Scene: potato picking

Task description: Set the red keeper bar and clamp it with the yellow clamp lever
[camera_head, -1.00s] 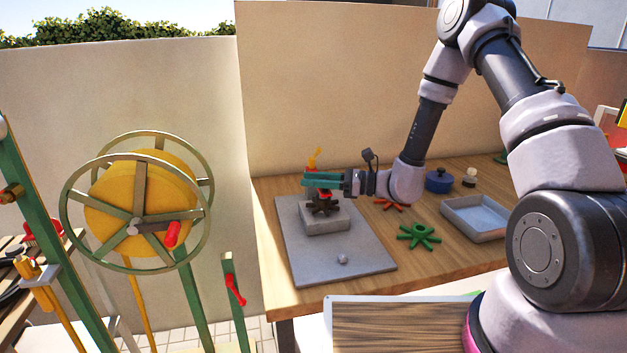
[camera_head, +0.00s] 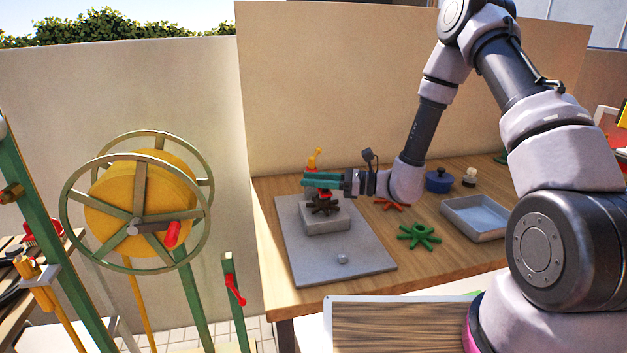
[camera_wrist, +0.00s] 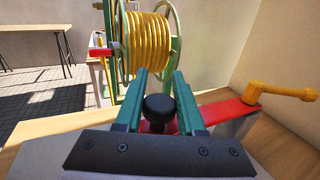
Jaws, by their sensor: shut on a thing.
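My gripper (camera_head: 306,182) has teal fingers and is over the grey block (camera_head: 326,222) on the grey plate. In the wrist view its fingers (camera_wrist: 159,78) are shut on the black knob (camera_wrist: 158,107) of the red keeper bar (camera_wrist: 230,111). In the head view the fingers hide most of the bar. The yellow clamp lever (camera_head: 314,158) stands just behind the fingers; in the wrist view it (camera_wrist: 280,91) is at the right, above the red bar's end. I cannot tell whether the bar is fully seated. A dark star-shaped part (camera_head: 324,206) sits on the block beneath the fingers.
The grey plate (camera_head: 310,263) lies on the wooden bench and carries a small grey knob (camera_head: 342,259). Right of it are a red star part (camera_head: 391,204), a green star part (camera_head: 418,236), a grey tray (camera_head: 472,228) and a blue pot (camera_head: 439,182). A yellow reel (camera_head: 140,205) stands left.

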